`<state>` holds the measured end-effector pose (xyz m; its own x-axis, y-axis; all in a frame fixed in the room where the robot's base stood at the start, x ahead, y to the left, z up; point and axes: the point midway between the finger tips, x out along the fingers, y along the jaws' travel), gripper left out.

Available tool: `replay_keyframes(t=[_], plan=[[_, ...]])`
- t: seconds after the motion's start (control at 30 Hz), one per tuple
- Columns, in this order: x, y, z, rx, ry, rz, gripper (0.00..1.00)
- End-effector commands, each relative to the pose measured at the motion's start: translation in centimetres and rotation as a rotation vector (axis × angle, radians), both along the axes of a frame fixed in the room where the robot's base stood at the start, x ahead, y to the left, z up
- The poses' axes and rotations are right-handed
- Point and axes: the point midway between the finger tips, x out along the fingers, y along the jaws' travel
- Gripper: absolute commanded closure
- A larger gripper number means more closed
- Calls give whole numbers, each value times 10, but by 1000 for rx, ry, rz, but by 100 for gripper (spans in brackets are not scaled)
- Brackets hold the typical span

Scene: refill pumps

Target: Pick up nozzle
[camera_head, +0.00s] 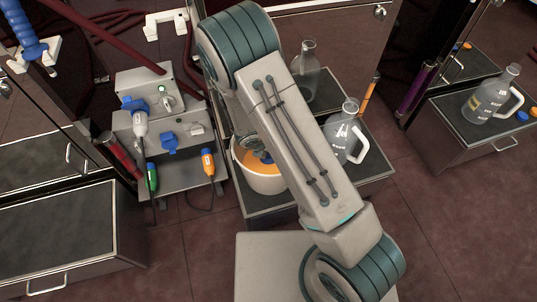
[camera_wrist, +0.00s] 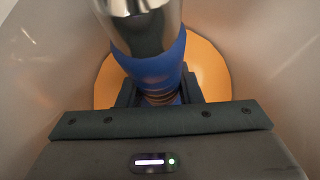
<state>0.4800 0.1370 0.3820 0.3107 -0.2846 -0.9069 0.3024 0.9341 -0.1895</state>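The nozzle (camera_wrist: 158,66), with a blue body and a shiny metal end, is in the wrist view at the top centre. It is inside a white bucket (camera_head: 262,184) with an orange inside bottom. My gripper (camera_wrist: 160,90) reaches down into the bucket, and its two dark fingers press against both sides of the blue body with no clear gap. In the head view my arm hides much of the bucket and gripper; only a bit of blue (camera_head: 266,158) shows over the orange.
A grey pump unit (camera_head: 150,125) with blue, green and orange plugs stands left of the bucket. Another jug (camera_head: 490,97) is on the right cabinet. The bucket walls surround my gripper closely.

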Motion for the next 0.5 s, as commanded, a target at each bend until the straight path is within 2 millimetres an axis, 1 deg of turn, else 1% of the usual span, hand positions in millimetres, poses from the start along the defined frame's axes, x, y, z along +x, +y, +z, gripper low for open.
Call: replay_keyframes(t=[0.03, 0.07, 0.13, 0.17, 0.37, 0.47, 0.5], plan=[[0, 0, 0, 0, 1, 0, 87], [0, 0, 0, 0, 1, 0, 95], [0, 0, 0, 0, 1, 1, 95], [0, 0, 0, 0, 0, 0, 100], [0, 0, 2, 0, 0, 0, 100], [0, 0, 10, 1, -1, -1, 100], [0, 0, 16, 2, -1, -1, 100]])
